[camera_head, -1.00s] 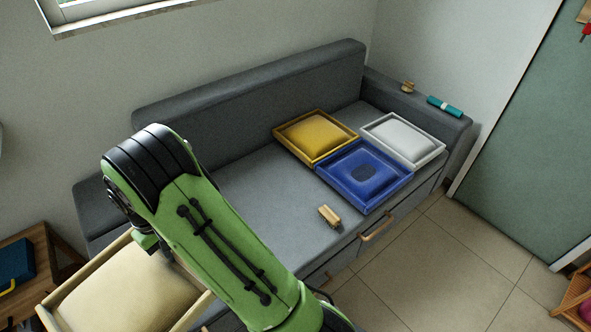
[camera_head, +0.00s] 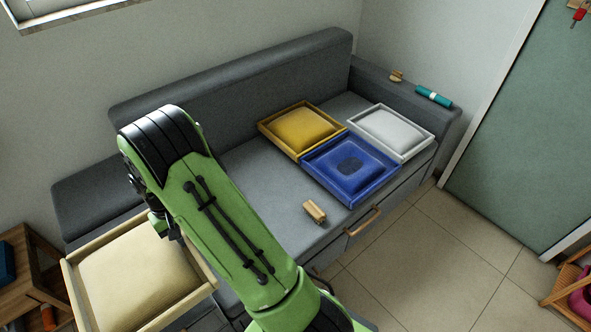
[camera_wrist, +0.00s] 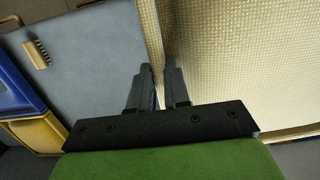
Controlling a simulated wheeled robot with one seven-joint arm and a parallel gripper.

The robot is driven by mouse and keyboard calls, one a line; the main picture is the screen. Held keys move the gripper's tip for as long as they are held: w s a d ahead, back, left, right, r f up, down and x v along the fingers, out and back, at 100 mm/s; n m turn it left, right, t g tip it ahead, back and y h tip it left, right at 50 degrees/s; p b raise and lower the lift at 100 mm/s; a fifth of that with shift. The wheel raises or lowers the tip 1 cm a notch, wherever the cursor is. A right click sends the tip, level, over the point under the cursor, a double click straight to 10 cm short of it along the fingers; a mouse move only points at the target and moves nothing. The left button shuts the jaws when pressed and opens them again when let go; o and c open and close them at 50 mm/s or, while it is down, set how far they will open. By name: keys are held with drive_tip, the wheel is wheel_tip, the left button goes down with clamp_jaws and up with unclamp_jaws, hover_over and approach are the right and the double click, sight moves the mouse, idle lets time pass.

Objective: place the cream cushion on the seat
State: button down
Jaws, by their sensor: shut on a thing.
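The cream cushion (camera_head: 140,268) lies in a pale wooden-looking frame (camera_head: 98,243), held at the lower left of the head view, in front of the left end of the grey sofa. My gripper (camera_wrist: 160,75) is shut on the frame's edge, with one finger on each side of it. The cushion's woven surface (camera_wrist: 240,60) fills the right of the wrist view. The grey seat (camera_head: 255,165) runs to the right of my arm, which hides part of it. I cannot tell how high the cushion is above the seat.
Framed yellow (camera_head: 303,129), blue (camera_head: 350,168) and white (camera_head: 391,130) cushions sit together at the seat's right end. A wooden brush (camera_head: 314,211) lies near the front edge. The seat between it and the backrest is clear. A side table (camera_head: 30,270) stands left.

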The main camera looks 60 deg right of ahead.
drive_tip(key=s+d+f+m+t+b, duration=0.1)
drive_tip(key=s+d+f+m+b, duration=0.1)
drive_tip(key=s+d+f+m, duration=0.6)
drive_tip(key=s+d+f+m+t+b, duration=0.1)
drive_tip(key=s+d+f+m+b, duration=0.2)
drive_tip(key=s+d+f+m, duration=0.5)
drive_tip(key=w+f+b, duration=0.1)
drive_tip(key=f, duration=0.1)
drive_tip(key=w+d+f+m+b, duration=0.1)
drive_tip(key=f, duration=0.2)
drive_tip(key=w+d+f+m+b, duration=0.1)
drive_tip(key=f, duration=0.2)
drive_tip(key=shift+w+d+f+y, duration=0.1)
drive_tip(key=shift+w+d+y, duration=0.1)
drive_tip(key=shift+y, duration=0.2)
drive_tip(key=c, duration=1.1)
unclamp_jaws()
drive_tip(key=shift+s, duration=0.1)
